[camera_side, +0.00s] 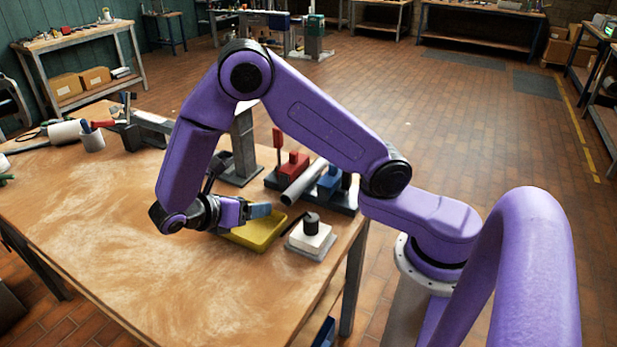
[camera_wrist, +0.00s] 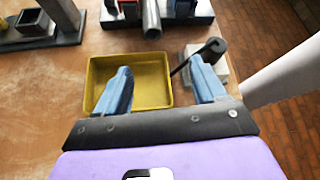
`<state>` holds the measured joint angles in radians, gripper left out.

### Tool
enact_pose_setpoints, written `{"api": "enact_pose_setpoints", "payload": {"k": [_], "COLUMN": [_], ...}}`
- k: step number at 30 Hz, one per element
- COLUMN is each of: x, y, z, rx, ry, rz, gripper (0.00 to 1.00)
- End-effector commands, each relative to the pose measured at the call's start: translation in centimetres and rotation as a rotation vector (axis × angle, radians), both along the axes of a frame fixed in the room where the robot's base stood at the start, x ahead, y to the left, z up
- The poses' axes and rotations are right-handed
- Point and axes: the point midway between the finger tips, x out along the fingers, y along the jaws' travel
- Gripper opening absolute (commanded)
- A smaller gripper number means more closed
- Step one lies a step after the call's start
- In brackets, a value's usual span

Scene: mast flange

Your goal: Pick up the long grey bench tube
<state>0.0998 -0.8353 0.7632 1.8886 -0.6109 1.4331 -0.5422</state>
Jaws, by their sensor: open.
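The long grey tube (camera_side: 303,184) lies slanted across a black base (camera_side: 345,205), between a red block (camera_side: 294,165) and a blue block (camera_side: 328,182). In the wrist view the tube (camera_wrist: 151,20) points toward me at the top, its near end beyond the yellow tray. My gripper (camera_side: 262,211) is open and empty, with blue fingers. It hovers over the yellow tray (camera_side: 232,240), short of the tube. In the wrist view the gripper's fingers (camera_wrist: 160,72) stand apart over the tray (camera_wrist: 90,72), with nothing between them.
A white block with a black knob (camera_side: 312,241) stands right of the tray near the table edge. A grey post (camera_side: 243,145) on a flat base rises behind the tray. Cups and tools lie at the far left. The front of the wooden table (camera_side: 130,270) is clear.

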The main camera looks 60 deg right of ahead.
Motion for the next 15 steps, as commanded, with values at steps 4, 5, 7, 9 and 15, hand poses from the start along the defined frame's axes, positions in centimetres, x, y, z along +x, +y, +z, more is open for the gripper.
{"api": "enact_pose_setpoints", "payload": {"k": [4,5,7,9,15], "x": [1.5,1.7,1.9,2.1,1.7], "y": [-0.3,-0.4,-0.5,-0.7,-3.4], "z": [-1.5,-1.7,-2.0,-2.2,-3.1], "rx": [-0.099,-0.112,-0.132,-0.140,-0.144], "ry": [0.083,0.095,0.112,0.120,0.126], "rz": [0.028,0.032,0.039,0.040,0.038], "gripper": [0.70,0.70,0.70,0.70,0.70]}}
